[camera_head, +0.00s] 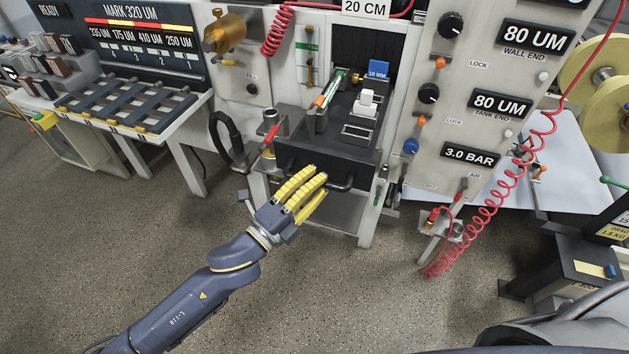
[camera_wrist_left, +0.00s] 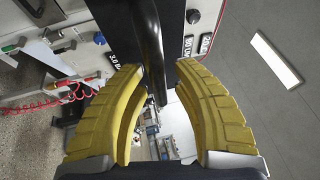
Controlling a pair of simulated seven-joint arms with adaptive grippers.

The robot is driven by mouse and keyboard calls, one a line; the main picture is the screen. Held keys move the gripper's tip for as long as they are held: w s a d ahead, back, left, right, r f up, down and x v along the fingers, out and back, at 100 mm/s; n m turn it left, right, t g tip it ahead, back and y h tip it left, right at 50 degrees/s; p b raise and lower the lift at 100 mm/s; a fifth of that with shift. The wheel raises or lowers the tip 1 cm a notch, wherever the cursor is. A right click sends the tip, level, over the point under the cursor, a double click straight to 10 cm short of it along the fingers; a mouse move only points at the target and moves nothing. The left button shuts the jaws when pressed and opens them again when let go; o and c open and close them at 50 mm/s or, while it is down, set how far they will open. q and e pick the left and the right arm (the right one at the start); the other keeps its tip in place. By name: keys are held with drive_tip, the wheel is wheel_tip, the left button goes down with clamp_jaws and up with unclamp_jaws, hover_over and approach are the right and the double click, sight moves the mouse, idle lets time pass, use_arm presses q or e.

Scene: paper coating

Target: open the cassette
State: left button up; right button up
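The cassette (camera_head: 350,165) appears to be the dark box sitting in the middle bay of the machine, with a black bar handle (camera_head: 343,186) across its front. My left gripper (camera_head: 318,181), with yellow fingers, is at this handle in the head view and hides its middle. In the left wrist view, the gripper (camera_wrist_left: 160,76) is open, its two fingers spread apart. A black bar (camera_wrist_left: 151,45), which looks like the handle, runs between them with visible gaps at the fingertips. My right gripper is in neither view.
A white block (camera_head: 367,103) and a blue tag (camera_head: 378,69) stand on top of the cassette. The control panel (camera_head: 475,130) with knobs and a coiled red hose (camera_head: 503,185) are to the right. A slotted rack (camera_head: 130,103) stands at left. The floor in front is clear.

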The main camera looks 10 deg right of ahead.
use_arm(q)
drive_tip(key=shift+o, duration=0.9)
drive_tip(key=shift+w, duration=0.1)
drive_tip(key=shift+a, duration=0.1)
drive_tip(key=shift+a+f, duration=0.1)
drive_tip(key=shift+a, duration=0.05)
drive_tip(key=v, duration=1.1)
drive_tip(key=shift+s+a, duration=0.25)
drive_tip(key=shift+s, duration=0.05)
